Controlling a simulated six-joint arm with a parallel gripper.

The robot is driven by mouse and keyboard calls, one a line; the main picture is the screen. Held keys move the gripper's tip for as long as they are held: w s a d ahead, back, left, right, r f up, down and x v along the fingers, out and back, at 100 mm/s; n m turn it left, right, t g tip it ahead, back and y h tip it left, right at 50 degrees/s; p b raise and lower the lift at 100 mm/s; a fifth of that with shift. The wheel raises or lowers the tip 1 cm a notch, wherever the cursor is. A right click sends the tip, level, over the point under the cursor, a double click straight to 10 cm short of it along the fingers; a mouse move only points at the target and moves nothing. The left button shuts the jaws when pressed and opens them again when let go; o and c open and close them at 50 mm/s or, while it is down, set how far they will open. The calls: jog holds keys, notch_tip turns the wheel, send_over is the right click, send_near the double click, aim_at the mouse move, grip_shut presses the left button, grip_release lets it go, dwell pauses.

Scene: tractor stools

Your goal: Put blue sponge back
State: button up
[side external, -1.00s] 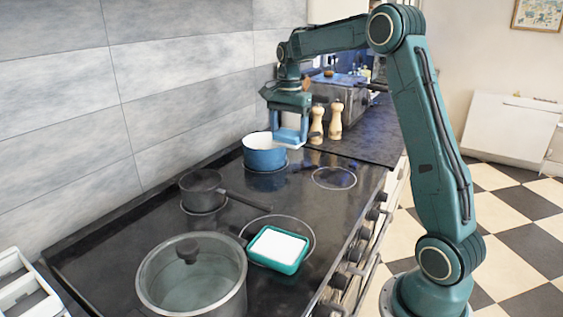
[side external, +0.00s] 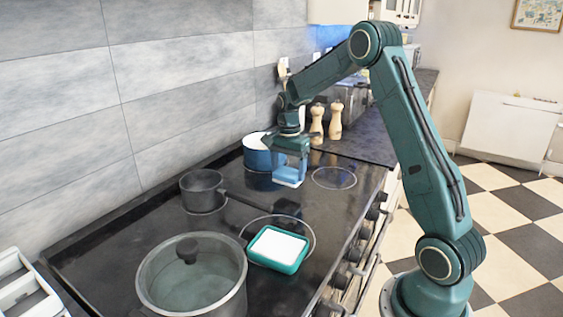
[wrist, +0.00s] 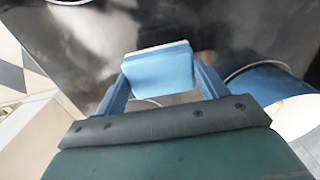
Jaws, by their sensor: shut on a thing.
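My gripper (side external: 290,165) is shut on the blue sponge (side external: 288,178) and holds it above the stove top, in front of the blue pot. The sponge is a small block, blue with a pale layer along one edge. In the wrist view the sponge (wrist: 158,72) sits between the two blue fingers of my gripper (wrist: 158,80). A teal tray (side external: 264,261) with a white inside lies on the stove nearer the camera, apart from the sponge.
A blue pot (side external: 256,158) stands right behind the sponge. A dark saucepan (side external: 203,192) with a long handle and a large lidded pot (side external: 192,278) stand on the stove (side external: 130,222). Two wooden mills (side external: 335,122) stand at the back. The front right burner ring is clear.

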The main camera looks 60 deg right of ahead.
aim_at(288, 171)
jog(key=shift+f, duration=2.05)
jog(key=shift+f, duration=0.1)
jog(key=o, duration=1)
notch_tip(288, 171, up, 12)
